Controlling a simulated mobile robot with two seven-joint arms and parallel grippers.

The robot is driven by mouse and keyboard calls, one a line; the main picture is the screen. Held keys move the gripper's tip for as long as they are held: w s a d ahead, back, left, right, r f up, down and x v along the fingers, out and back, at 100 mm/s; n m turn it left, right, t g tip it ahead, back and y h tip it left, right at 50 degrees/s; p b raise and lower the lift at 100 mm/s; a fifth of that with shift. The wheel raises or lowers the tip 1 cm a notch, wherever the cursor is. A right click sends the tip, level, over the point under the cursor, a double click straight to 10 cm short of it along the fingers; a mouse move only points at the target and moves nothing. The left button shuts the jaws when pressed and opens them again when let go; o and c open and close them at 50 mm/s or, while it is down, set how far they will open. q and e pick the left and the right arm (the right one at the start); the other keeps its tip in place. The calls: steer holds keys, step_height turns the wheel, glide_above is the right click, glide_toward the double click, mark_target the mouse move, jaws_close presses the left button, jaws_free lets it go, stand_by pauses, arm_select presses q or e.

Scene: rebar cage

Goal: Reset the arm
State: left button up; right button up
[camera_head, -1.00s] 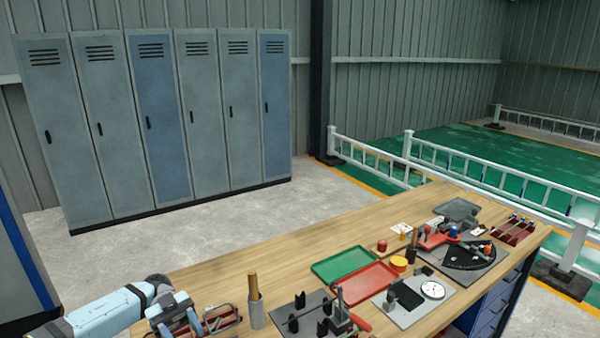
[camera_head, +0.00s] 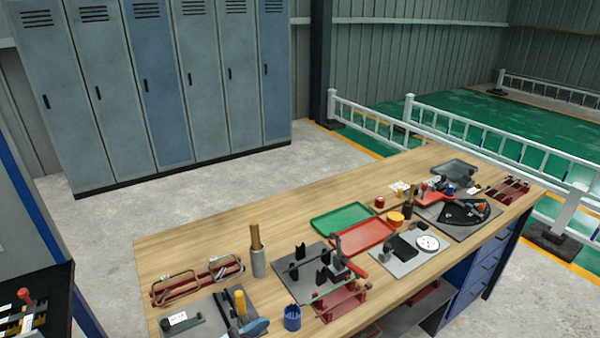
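Neither of my grippers nor my arms show in the head view now. The wooden workbench (camera_head: 205,232) runs from the lower left to the upper right, with tools and fixtures on it. At its left end a red rack (camera_head: 178,295) holds bent metal loops. Near it are a grey cup (camera_head: 259,263) with a wooden-handled tool and a dark plate with a yellow-handled tool (camera_head: 240,302).
A green tray (camera_head: 342,218) and a red tray (camera_head: 362,238) lie mid-bench. Lockers (camera_head: 160,90) stand behind. A white railing (camera_head: 480,135) is at the right. A dark cabinet (camera_head: 40,290) stands at the lower left. The floor between lockers and bench is clear.

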arm_select(q)
steer(key=s+a+f+n+y+b, duration=0.1)
steer(key=s+a+f+n+y, duration=1)
steer(key=s+f+y, duration=0.5)
steer(key=shift+s+a+t+y, duration=0.4)
steer(key=shift+a+y, duration=0.45)
steer(key=shift+y, duration=0.05)
stand_by(0.3)
